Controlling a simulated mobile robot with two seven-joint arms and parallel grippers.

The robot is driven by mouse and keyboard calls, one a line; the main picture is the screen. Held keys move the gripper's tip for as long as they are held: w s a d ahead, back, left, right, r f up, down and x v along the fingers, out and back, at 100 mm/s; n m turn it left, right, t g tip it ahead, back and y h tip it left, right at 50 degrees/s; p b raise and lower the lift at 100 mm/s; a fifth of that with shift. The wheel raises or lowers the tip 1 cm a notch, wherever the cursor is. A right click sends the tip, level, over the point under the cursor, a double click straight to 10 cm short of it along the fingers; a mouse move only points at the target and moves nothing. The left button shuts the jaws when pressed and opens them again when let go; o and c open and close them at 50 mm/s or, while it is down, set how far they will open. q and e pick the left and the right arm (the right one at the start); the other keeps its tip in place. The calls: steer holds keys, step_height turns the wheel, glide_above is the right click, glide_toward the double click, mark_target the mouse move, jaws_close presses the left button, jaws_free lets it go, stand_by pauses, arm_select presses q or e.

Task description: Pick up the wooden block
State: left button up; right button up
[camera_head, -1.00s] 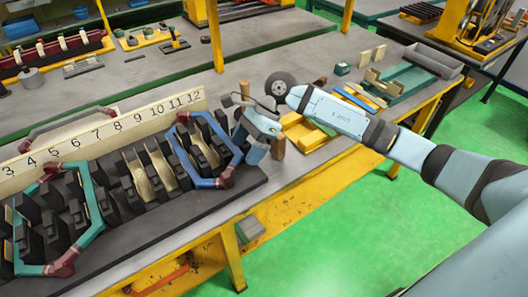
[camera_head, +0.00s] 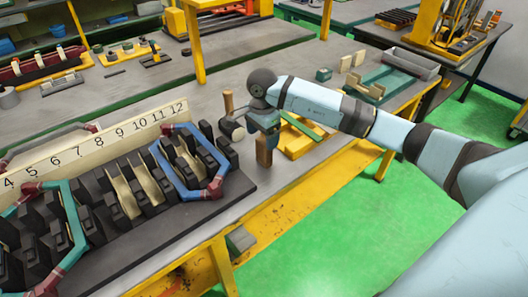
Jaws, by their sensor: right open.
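A brown wooden block (camera_head: 264,151) stands upright on the grey bench near its front edge, right of the black slotted stator base. My right gripper (camera_head: 268,132) points down directly above it and covers its top. The gripper is open; its fingers are small and partly hidden, so I cannot tell whether they are around the block or only above it. My left gripper is out of view.
A mallet-like tool with a wooden handle (camera_head: 228,103) is close left of the gripper. A yellow fixture (camera_head: 302,138) lies close right. The stator base (camera_head: 215,205) holds blue and teal coils, with a numbered strip (camera_head: 100,148) behind.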

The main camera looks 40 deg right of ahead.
mark_target(264, 141)
steer(key=f, duration=0.5)
steer(key=shift+d+f+p, duration=0.1)
steer(key=shift+d+p, duration=0.15)
steer(key=shift+p, duration=0.1)
steer(key=shift+c, duration=0.5)
steer(key=c, duration=1.2)
